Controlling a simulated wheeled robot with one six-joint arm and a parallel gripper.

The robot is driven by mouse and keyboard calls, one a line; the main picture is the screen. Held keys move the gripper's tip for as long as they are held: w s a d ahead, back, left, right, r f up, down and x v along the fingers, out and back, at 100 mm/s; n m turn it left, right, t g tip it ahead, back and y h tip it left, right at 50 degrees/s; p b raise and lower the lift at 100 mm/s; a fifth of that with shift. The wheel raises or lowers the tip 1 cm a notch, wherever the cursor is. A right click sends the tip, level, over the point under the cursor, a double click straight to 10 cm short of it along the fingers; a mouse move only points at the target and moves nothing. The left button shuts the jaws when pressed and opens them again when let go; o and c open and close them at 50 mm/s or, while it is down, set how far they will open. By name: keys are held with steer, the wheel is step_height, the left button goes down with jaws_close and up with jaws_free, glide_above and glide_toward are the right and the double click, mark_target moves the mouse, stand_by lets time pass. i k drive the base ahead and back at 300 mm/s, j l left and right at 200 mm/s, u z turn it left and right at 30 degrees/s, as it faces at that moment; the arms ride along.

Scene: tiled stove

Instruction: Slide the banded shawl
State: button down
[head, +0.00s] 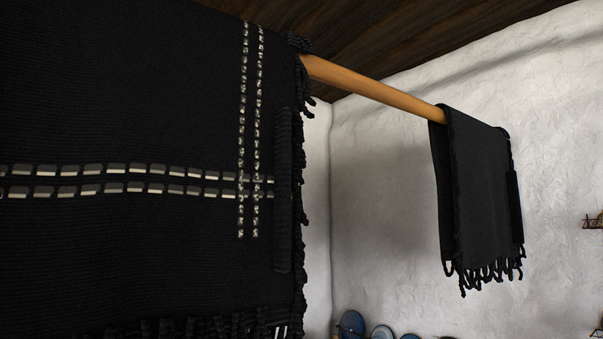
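The banded shawl (120,110) hangs large and close at the left of the head view. It is black, with pale dashed bands running across and down it. Its fringe shows along the right side and lower edge. It hangs from a wooden rod (375,86); its left part runs out of the frame. A bare stretch of rod lies to its right. A second dark shawl (475,195), plain on the side I see and fringed at the bottom, hangs farther along the rod. My gripper is not in view.
A white plaster wall (380,210) stands behind and to the right, under a dark wooden ceiling (400,30). Blue rounded objects (351,325) show at the bottom edge. A small shelf (594,221) is cut off at the right edge.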

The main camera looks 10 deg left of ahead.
mark_target(153, 156)
steer(key=u, duration=1.5)
